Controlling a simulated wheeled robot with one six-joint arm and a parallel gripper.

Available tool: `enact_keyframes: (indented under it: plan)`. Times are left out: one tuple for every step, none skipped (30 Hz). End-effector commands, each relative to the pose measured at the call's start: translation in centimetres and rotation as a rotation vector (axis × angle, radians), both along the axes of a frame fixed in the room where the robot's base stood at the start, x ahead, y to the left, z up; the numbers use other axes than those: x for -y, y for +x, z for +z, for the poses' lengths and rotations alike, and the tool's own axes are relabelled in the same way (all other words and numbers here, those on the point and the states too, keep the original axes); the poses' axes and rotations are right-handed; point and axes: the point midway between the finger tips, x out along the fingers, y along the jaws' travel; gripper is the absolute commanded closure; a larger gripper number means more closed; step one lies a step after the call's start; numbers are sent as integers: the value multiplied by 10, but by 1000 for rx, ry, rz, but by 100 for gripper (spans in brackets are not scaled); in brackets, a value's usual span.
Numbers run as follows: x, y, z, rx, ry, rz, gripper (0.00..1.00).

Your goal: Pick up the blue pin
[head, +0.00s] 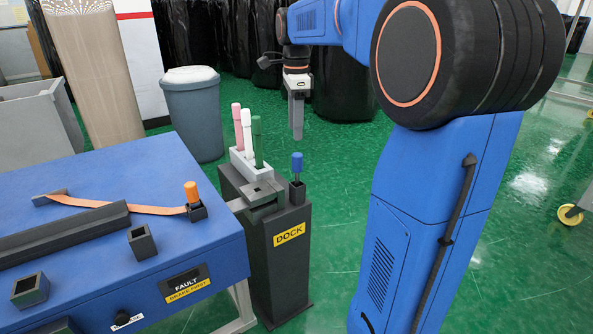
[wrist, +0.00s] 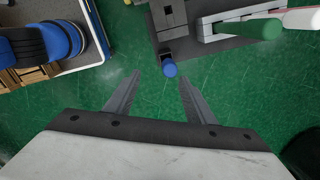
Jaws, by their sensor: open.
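The blue pin (head: 297,165) stands upright in a small dark socket (head: 297,190) at the right edge of the dock post's top. In the wrist view the blue pin (wrist: 170,69) shows end-on, just beyond the gap between my fingers. My gripper (head: 297,135) hangs pointing down above and behind the pin, apart from it. In the wrist view my gripper (wrist: 158,76) is open with nothing between the fingers.
A white holder with a green pin (head: 257,142), a white pin (head: 247,132) and a pink pin (head: 237,120) stands left of the blue pin. The blue table (head: 190,245) with an orange pin (head: 192,192) is further left. A grey bin (head: 193,115) stands behind. Green floor lies right of the dock.

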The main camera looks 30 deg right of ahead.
Motion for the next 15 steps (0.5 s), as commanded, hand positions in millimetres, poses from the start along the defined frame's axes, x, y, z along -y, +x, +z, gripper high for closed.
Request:
enact_keyframes:
  plan:
    - [7, 9, 0, -9, 4, -50, 50]
    - [10, 12, 1, -15, 7, -78, 50]
    - [14, 16, 1, -20, 8, -110, 50]
    - [16, 19, 1, -24, 10, -131, 50]
    - [18, 21, 1, -27, 10, -147, 50]
    - [20, 23, 1, -30, 11, -165, 50]
    - [21, 24, 1, -31, 12, -174, 50]
    - [21, 25, 0, -32, 13, -181, 50]
    - [22, 25, -3, -34, 13, -187, 50]
    - [22, 25, -6, -35, 13, -190, 50]
    - [22, 25, -10, -36, 14, -191, 50]
    - [22, 25, -15, -36, 14, -191, 50]
    - [22, 25, -20, -36, 14, -190, 50]
    - [22, 25, -26, -36, 14, -190, 50]
    - [21, 25, -33, -37, 14, -189, 50]
